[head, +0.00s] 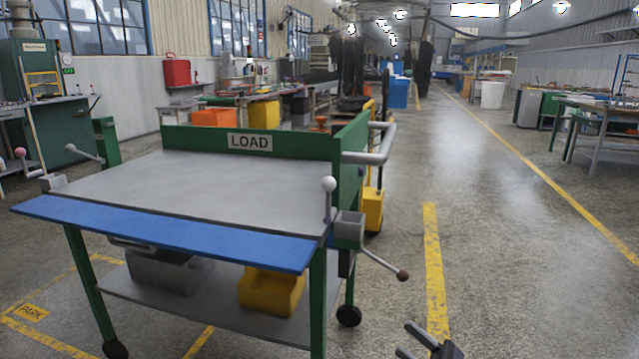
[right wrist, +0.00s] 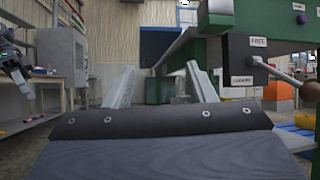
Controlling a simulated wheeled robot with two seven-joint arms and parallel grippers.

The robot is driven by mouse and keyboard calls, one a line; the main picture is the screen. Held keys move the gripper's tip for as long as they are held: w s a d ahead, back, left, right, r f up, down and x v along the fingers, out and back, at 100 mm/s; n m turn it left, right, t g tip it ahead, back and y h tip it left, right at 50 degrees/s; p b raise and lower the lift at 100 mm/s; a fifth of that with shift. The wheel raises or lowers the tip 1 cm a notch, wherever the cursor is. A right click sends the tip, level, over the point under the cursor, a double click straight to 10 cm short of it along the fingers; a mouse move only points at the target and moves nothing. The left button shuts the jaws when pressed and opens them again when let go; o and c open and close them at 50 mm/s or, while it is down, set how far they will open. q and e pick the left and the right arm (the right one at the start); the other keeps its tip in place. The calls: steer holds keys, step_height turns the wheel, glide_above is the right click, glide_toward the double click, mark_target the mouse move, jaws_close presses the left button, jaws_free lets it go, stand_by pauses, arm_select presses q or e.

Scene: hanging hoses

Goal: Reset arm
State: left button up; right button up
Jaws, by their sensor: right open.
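My right gripper (head: 408,340) is at the bottom edge of the head view, right of the cart and in front of it. Its two fingers are apart with nothing between them. In the right wrist view its pale fingers (right wrist: 160,84) stand wide apart with only background between them. A dark jointed part at the left edge of the right wrist view looks like my left gripper (right wrist: 18,72); its jaws are unclear. The left arm does not show in the head view. The green cart (head: 235,190) has a grey top and a LOAD sign.
A brown-knobbed lever (head: 384,265) juts from the cart's right side; it also shows in the right wrist view (right wrist: 284,77), by FREE and LOCKED labels. A white-knobbed lever (head: 328,200) stands at the corner. Grey and yellow bins sit below. Floor (head: 510,270) to the right is clear.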

steer(key=s+a+r+n+g+h, duration=0.1)
steer(key=s+a+n+g+h, duration=0.3)
steer(key=s+n+g, duration=0.3)
steer(key=s+a+r+n+g+h, duration=0.1)
steer(key=s+a+n+g+h, duration=0.25)
steer(key=s+n, duration=0.4)
steer(key=s+d+f+n+t+h, duration=0.2)
steer(key=s+d+n+t+h, duration=0.4)
steer(key=s+d+h, duration=0.45)
step_height(320, 180, up, 36)
steer(key=p, duration=3.6)
steer(key=shift+s+h, duration=0.3)
steer(key=shift+s, duration=0.1)
steer(key=shift+a+f, duration=0.1)
steer(key=shift+f, duration=0.05)
